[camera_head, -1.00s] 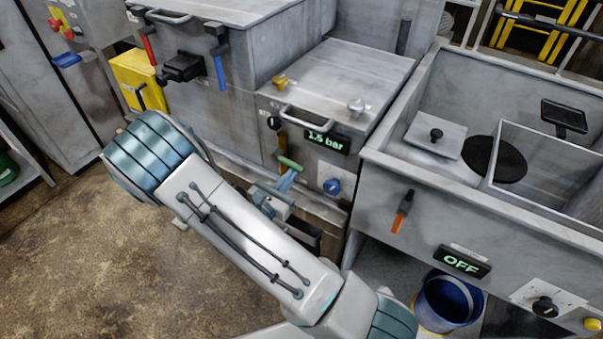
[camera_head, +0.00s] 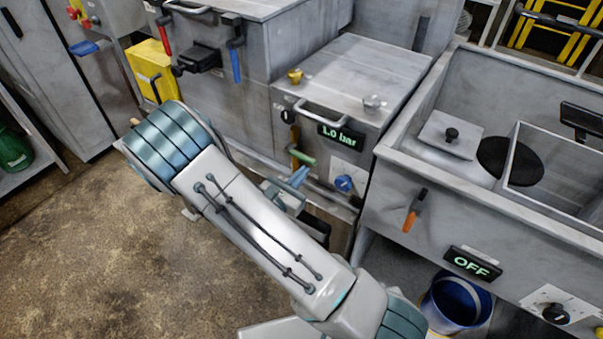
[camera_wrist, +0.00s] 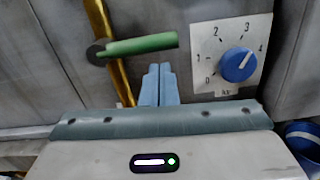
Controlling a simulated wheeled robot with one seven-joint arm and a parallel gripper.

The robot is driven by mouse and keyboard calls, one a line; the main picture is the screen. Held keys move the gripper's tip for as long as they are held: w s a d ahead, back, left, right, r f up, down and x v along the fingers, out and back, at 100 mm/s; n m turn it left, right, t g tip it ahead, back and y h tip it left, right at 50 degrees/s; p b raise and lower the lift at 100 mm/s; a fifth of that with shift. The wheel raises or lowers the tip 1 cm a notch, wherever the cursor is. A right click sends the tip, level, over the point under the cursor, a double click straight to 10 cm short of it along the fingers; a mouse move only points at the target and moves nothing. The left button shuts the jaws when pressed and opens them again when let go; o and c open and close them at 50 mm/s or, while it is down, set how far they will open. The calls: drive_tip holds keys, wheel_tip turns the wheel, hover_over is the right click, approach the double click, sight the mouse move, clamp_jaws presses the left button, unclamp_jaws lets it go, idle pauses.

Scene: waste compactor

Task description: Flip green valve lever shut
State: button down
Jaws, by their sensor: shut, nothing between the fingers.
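The green valve lever (camera_wrist: 143,44) lies roughly level across a brass pipe (camera_wrist: 103,25) in the wrist view, pointing right from its dark pivot. It also shows in the head view (camera_head: 303,157), on the front of the grey box under the display. My gripper (camera_wrist: 160,70) is shut and empty, with its blue fingertips just below the lever's right part in the picture. I cannot tell whether they touch it. In the head view my gripper (camera_head: 299,176) is close below and beside the lever.
A blue dial (camera_wrist: 239,64) numbered around its edge sits right of my gripper. The display (camera_head: 342,134) reads 1.0 bar. A sink unit with an orange-handled lever (camera_head: 413,212) and an OFF display (camera_head: 472,263) stands at right. A blue bucket (camera_head: 457,302) is below it.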

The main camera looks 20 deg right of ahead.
drive_tip(key=s+a+f+b, duration=0.3)
drive_tip(key=s+a, duration=0.4)
drive_tip(key=a, duration=0.1)
drive_tip(key=shift+f, duration=0.25)
idle(0.4)
drive_tip(key=s+d+r+m+g+y, duration=0.4)
drive_tip(key=s+d+r+m+g, duration=0.3)
drive_tip(key=s+d+m+g, duration=0.6)
drive_tip(key=a+r+m+t+y, duration=0.3)
drive_tip(key=r+m+y, duration=0.6)
drive_tip(key=m, duration=0.3)
drive_tip(key=shift+a+t+y, duration=0.4)
drive_tip(key=shift+a+y, duration=0.1)
drive_tip(key=shift+a, duration=0.4)
drive_tip(key=shift+w, duration=0.1)
